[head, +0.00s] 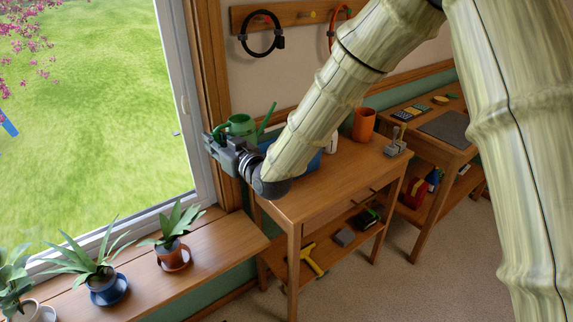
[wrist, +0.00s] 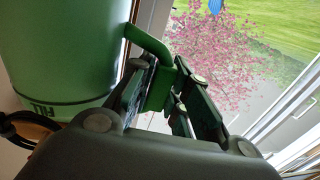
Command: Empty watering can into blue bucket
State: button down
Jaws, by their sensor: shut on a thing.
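The green watering can (head: 241,126) is near the left end of the wooden table in the head view, with its spout pointing up and to the right. It looks roughly upright. My gripper (head: 217,143) is at its left side. In the wrist view, the can's body (wrist: 65,50) fills the upper left, and its handle (wrist: 150,42) runs between the fingers of my gripper (wrist: 172,100), which is shut on it. The blue bucket (head: 314,163) is mostly hidden behind my arm, to the right of and below the can. Its inside is not visible.
The table (head: 320,190) also holds a white bottle (head: 331,142) and an orange pot (head: 363,124). A window (head: 110,120) is close on the left, with potted plants (head: 172,240) on the sill. Hoops hang from a rack (head: 290,15) above.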

jog(key=s+a+r, duration=0.1)
jog(key=s+a+r+p, duration=0.1)
jog(key=r, duration=0.1)
jog(key=shift+a, duration=0.1)
dwell(0.7)
